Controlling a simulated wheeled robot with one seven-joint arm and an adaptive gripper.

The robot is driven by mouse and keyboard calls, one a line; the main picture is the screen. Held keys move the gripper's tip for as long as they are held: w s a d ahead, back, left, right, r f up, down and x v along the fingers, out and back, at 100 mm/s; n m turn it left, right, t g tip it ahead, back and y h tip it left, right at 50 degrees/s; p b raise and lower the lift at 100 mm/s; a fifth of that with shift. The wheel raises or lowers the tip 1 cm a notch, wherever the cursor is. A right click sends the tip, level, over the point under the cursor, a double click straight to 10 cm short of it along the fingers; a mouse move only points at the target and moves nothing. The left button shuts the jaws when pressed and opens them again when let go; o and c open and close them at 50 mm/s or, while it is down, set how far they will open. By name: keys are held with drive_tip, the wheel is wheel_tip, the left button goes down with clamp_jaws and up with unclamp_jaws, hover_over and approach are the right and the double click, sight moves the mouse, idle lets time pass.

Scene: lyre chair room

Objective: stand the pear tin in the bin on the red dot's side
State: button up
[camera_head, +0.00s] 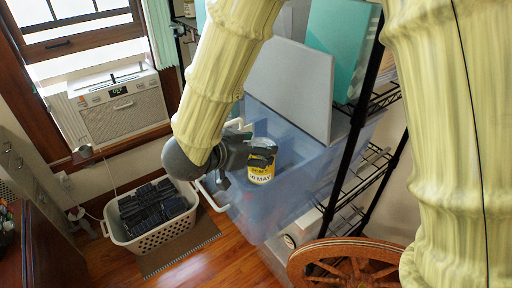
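A small tin (261,173) with a yellow and white label shows at the blue bin. Part of its lettering reads "MAY", and I cannot make out a pear on it. My gripper (257,152) is at the tin's upper part, with a dark finger across its near side. It looks shut on the tin, though the far finger is hidden. The tin looks upright, over the inside of the translucent blue bin (259,219). I cannot tell whether it touches the bin floor.
A grey panel (288,85) and a teal panel (338,45) stand behind the bin. A black wire rack (362,130) is to the right. A white basket (151,235) of dark items sits on the floor at left. A wooden wheel (345,262) is at front right.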

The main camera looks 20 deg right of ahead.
drive_tip(key=shift+w+f, duration=0.15)
drive_tip(key=shift+f, duration=0.2)
drive_tip(key=shift+f, duration=0.1)
